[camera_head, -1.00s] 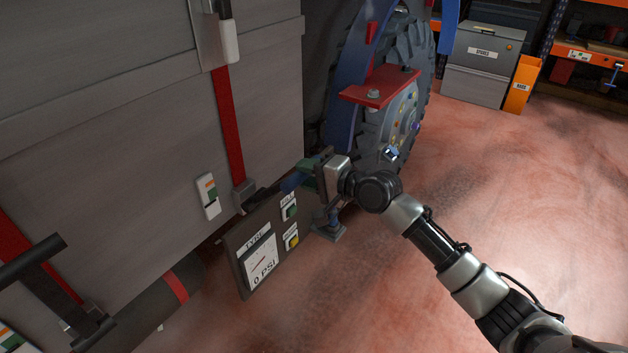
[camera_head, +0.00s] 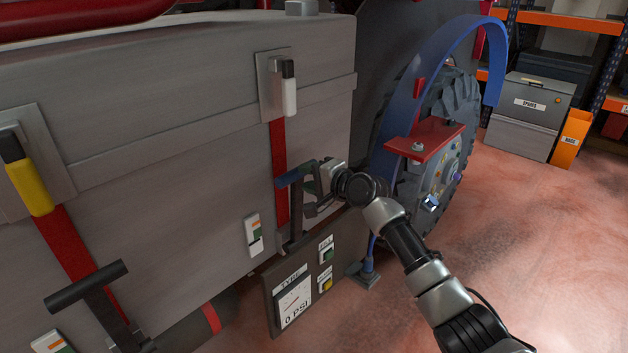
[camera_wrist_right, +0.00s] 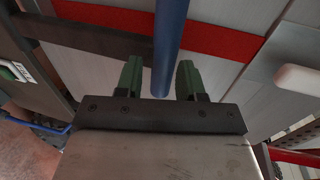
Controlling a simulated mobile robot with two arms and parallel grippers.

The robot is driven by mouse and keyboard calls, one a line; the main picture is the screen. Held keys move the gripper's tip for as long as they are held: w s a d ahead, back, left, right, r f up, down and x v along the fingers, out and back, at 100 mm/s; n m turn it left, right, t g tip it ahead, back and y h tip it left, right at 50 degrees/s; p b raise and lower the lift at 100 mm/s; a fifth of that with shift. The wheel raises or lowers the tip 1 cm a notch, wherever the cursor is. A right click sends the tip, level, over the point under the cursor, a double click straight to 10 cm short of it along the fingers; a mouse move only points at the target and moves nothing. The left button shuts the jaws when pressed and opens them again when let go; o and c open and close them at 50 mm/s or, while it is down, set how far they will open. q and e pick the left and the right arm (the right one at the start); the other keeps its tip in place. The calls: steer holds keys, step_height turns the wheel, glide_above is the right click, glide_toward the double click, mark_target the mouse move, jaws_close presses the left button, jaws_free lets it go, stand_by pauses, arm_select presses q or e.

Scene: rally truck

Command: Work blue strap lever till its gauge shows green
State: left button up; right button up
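The blue strap lever (camera_head: 295,174) stands up from the foot of the right red strap (camera_head: 279,150). It has a dark arm and a blue cross handle. My right gripper (camera_head: 310,182) is at the handle's right end. In the right wrist view the blue handle (camera_wrist_right: 171,40) runs between my two green fingers (camera_wrist_right: 160,80), with narrow gaps visible on both sides. The strap gauge (camera_head: 254,236) is a small white plate with orange and green marks, left of the lever. Its exact reading is too small to tell. My left gripper is not in view.
A second lever (camera_head: 86,285) with a dark handle stands at left below a yellow-ended buckle (camera_head: 29,187). A tyre panel (camera_head: 296,301) reading 0 PSI sits below the blue lever. The wheel (camera_head: 455,110) and red bracket (camera_head: 425,137) are close right. Open floor lies beyond.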

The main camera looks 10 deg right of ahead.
steer(key=shift+o, duration=1.3)
steer(key=shift+s+d, duration=0.1)
steer(key=shift+d, duration=0.05)
steer(key=b+v, duration=0.2)
steer(key=v, duration=0.8)
steer(key=shift+s+d+b, duration=0.3)
